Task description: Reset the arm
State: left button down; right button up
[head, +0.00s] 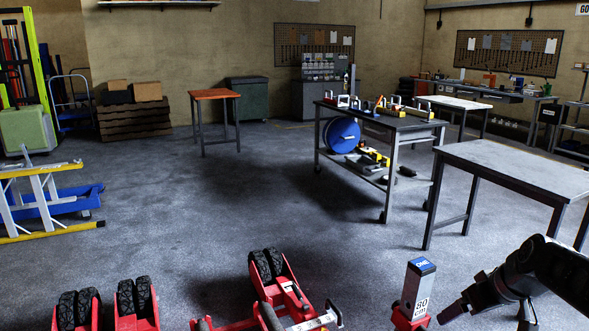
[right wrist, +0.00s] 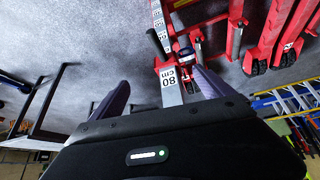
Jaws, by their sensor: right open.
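A red trolley jack (head: 285,295) with black wheels stands on the floor at the bottom of the head view, its front cut off. A grey post (head: 415,290) with a blue cap and an "80 cm" label rises from a red base to its right. My right gripper (head: 455,310) is just right of this post, apart from it in the head view. In the right wrist view, my right gripper (right wrist: 161,80) is open, its fingers spread, and the labelled post (right wrist: 168,85) shows between them. Whether they touch it is unclear. My left gripper is not in view.
More red wheeled units (head: 135,305) stand at the bottom left. A grey table (head: 510,165) and a trolley with tools (head: 375,120) stand at the right. The middle floor is clear.

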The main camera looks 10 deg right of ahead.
jog(key=w+a+f+m+p, duration=0.1)
jog(key=a+f+m, duration=0.1)
jog(key=a+f, duration=0.65)
jog(key=w+a+f+m+p, duration=0.15)
jog(key=a+f, duration=0.35)
jog(key=f, duration=0.6)
jog(key=s+a+f+g+y+p, duration=0.1)
jog(key=s+a+f, duration=0.4)
jog(key=a, duration=0.2)
jog(key=s+a+f+y+p, duration=0.1)
jog(key=s+a+f+y, duration=0.1)
jog(key=s+a+f, duration=0.4)
jog(key=s+a+f+g+p, duration=0.1)
jog(key=s+a+f+g, duration=0.2)
jog(key=s+a, duration=0.7)
jog(key=s+g, duration=0.1)
jog(key=s, duration=0.2)
jog(key=shift+s+a+f+n+y, duration=0.2)
jog(key=shift+s+f+n+y, duration=0.1)
jog(key=shift+f+n+y, duration=0.1)
